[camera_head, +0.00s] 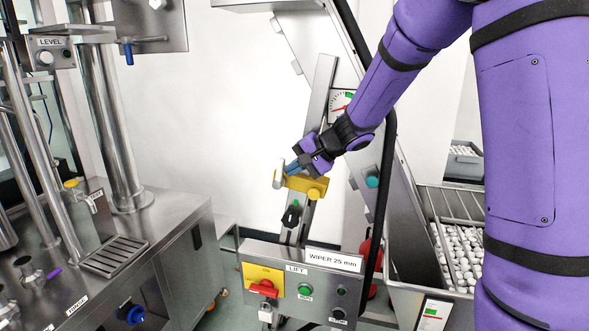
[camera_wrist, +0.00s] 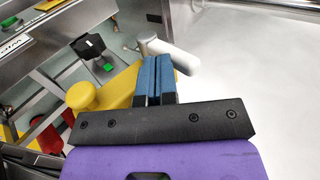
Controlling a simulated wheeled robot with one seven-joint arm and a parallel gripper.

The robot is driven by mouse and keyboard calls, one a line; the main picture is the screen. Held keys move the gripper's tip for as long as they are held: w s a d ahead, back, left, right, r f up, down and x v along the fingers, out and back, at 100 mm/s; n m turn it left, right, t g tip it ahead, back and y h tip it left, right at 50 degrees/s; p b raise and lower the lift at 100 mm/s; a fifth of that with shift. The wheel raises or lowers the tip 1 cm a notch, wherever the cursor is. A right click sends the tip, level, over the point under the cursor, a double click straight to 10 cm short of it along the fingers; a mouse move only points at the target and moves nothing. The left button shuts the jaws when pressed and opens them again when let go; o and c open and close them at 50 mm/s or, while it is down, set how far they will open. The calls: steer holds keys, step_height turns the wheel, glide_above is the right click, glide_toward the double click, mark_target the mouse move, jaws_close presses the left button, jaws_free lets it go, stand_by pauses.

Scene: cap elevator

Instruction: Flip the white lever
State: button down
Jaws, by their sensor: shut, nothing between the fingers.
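The white lever (camera_head: 278,173) is a short pale cylinder at the left end of a yellow bracket (camera_head: 302,184) on the elevator's metal column. In the wrist view the white lever (camera_wrist: 175,58) lies just beyond and right of my fingertips, slanting down to the right. My gripper (camera_head: 291,169) is shut and empty, with its blue fingers pressed together. In the wrist view my gripper (camera_wrist: 153,70) is over the yellow bracket (camera_wrist: 122,87), close to the lever. I cannot tell whether they touch. Part of the lever's near end is hidden by the fingers.
A yellow knob (camera_head: 313,194) sits on the bracket's right. Below are a black handle (camera_head: 291,216) and a control panel with a red switch (camera_head: 263,288). A dark curved tube (camera_head: 388,150) and a hopper of white caps (camera_head: 458,250) stand right. The left of the lever is free.

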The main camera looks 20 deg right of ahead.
mark_target(277, 169)
steer(key=shift+w+a+r+g+h, duration=0.2)
steer(key=shift+a+g+h, duration=0.1)
steer(key=shift+h, duration=0.2)
steer(key=shift+w+a+r+g+h, duration=0.2)
steer(key=shift+w+a+g+h, duration=0.1)
steer(key=shift+g+h, duration=0.15)
steer(key=shift+w+a+r+g+h, duration=0.2)
steer(key=shift+a+g+h, duration=0.15)
steer(key=shift+h, duration=0.2)
steer(key=a+g+h, duration=0.1)
steer(key=w+g+h, duration=0.1)
steer(key=h, duration=0.1)
steer(key=shift+w+a+r, duration=0.1)
steer(key=shift+a+r, duration=0.1)
steer(key=shift+a, duration=0.15)
steer(key=w+a+f+g+h, duration=0.1)
steer(key=g+h, duration=0.1)
steer(key=w+a+g+h, duration=0.1)
steer(key=a+g+h, duration=0.1)
steer(key=h, duration=0.1)
steer(key=w+a+f+g+h, duration=0.1)
steer(key=h, duration=0.1)
steer(key=shift+a+f+g+h, duration=0.15)
steer(key=shift+f+g+h, duration=0.15)
steer(key=shift+g+h, duration=0.1)
steer(key=shift+w+a+f, duration=0.1)
steer(key=shift+f, duration=0.05)
